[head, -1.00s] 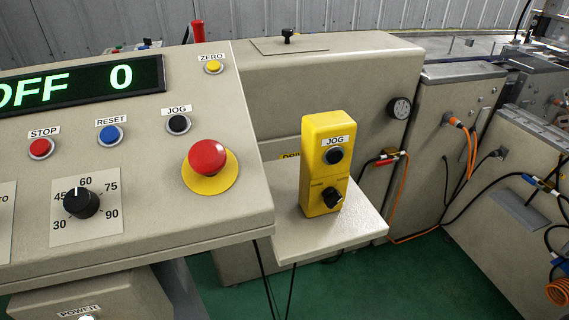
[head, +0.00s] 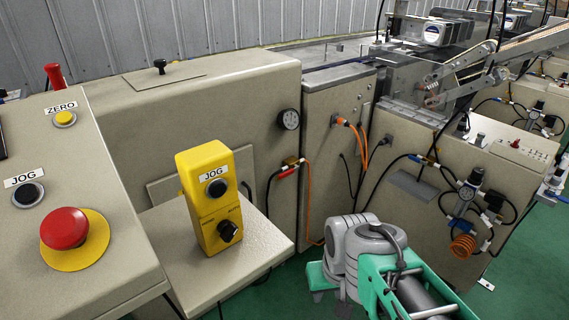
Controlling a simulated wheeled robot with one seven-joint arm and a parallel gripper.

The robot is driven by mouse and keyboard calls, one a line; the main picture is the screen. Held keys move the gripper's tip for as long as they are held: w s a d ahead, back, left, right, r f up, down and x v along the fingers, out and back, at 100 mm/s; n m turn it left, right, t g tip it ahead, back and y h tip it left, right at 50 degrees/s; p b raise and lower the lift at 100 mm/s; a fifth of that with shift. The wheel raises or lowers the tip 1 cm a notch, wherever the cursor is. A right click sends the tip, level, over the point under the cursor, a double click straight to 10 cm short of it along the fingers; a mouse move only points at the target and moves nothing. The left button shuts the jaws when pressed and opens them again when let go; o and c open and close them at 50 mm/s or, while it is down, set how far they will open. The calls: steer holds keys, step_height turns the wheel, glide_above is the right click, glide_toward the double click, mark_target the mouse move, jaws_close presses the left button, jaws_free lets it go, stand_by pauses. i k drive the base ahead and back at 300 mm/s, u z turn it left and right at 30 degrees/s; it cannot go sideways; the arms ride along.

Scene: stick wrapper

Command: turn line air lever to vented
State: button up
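A small brass fitting with a red lever (head: 289,171) sits on the air line at the side of the beige cabinet, right of the yellow jog box. A blue-handled fitting (head: 425,160) sits on a black hose on the right-hand cabinet. No label for line air or vented is readable, so I cannot tell which one is the line air lever. My grey and teal arm shows at the bottom centre-right, in front of the cabinets. My gripper's fingers are not visible.
A yellow jog box (head: 211,198) stands on a beige shelf (head: 160,246). A red emergency button (head: 65,228) is on the console at left. An air regulator (head: 467,192) with hoses and an orange coil hangs at right. Green floor shows between the shelf and cabinets.

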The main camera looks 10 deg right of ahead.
mark_target(286, 174)
steer(key=i, duration=0.65)
steer(key=k, duration=1)
steer(key=u, duration=3)
steer(key=k, duration=1.2)
steer(key=z, duration=1.45)
steer(key=i, duration=0.95)
